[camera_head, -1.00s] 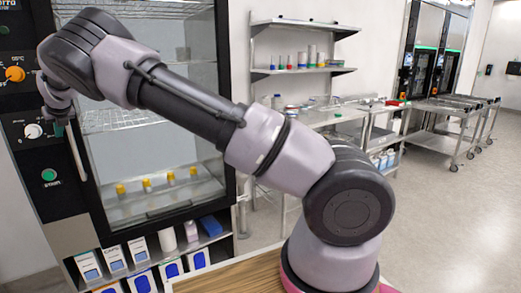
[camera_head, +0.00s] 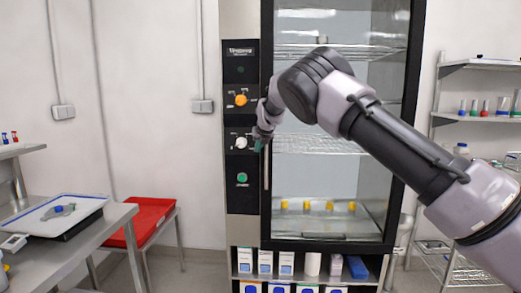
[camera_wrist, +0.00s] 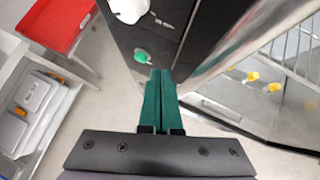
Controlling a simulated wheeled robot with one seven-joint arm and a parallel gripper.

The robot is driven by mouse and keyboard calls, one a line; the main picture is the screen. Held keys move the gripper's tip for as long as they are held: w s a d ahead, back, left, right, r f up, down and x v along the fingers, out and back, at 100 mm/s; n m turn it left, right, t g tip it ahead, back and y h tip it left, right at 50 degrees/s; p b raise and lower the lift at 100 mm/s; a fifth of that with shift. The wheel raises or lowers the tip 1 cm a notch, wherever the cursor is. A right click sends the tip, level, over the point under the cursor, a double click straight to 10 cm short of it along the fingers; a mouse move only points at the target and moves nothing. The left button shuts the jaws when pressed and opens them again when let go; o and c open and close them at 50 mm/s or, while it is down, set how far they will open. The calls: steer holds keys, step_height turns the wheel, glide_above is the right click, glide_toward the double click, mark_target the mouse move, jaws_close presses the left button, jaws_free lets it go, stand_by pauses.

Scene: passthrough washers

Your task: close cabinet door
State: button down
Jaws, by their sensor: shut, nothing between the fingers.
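The cabinet (camera_head: 242,215) is a tall black unit with a control panel on its left side. Its glass door (camera_head: 320,185) has a black frame and a vertical metal handle (camera_head: 266,180) on its left edge. The door looks about flush with the front in the head view; I cannot tell whether a small gap remains. My gripper (camera_head: 259,146) is at the handle's upper end, beside the panel. In the wrist view its green fingers (camera_wrist: 161,80) are pressed together and empty, in front of the panel's green button (camera_wrist: 141,56). Contact with the door or handle is unclear.
Yellow-capped bottles (camera_head: 330,206) stand behind the glass, below wire racks (camera_head: 315,143). Boxes (camera_head: 286,263) fill the shelf underneath. A red tray (camera_head: 150,215) and a steel table (camera_head: 100,235) stand at the left. Wall shelves (camera_head: 485,118) are at the right.

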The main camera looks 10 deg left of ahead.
steer(key=s+r, duration=0.6)
steer(key=s, duration=0.1)
steer(key=d+r+n, duration=0.2)
steer(key=d+r, duration=0.1)
steer(key=d, duration=0.7)
steer(key=d+r+n, duration=0.1)
steer(key=d+r, duration=0.3)
steer(key=d, duration=0.6)
steer(key=s+d+r+n+g, duration=0.1)
steer(key=s+d+r+n, duration=0.15)
steer(key=d, duration=0.45)
steer(key=s+d+r+n, duration=0.2)
steer(key=s+d+n, duration=0.15)
steer(key=d, duration=0.25)
steer(key=s+d+n, duration=0.5)
steer(key=s, duration=0.6)
steer(key=s+d+f+n+h, duration=0.1)
steer(key=s+d+n, duration=0.5)
steer(key=s, duration=0.4)
steer(key=s+d+f+n+h, duration=0.1)
steer(key=s+d+n, duration=0.4)
steer(key=s, duration=0.6)
steer(key=shift+s+d+n+t, duration=0.15)
steer(key=shift+s+n+t, duration=0.2)
steer(key=shift+n, duration=0.25)
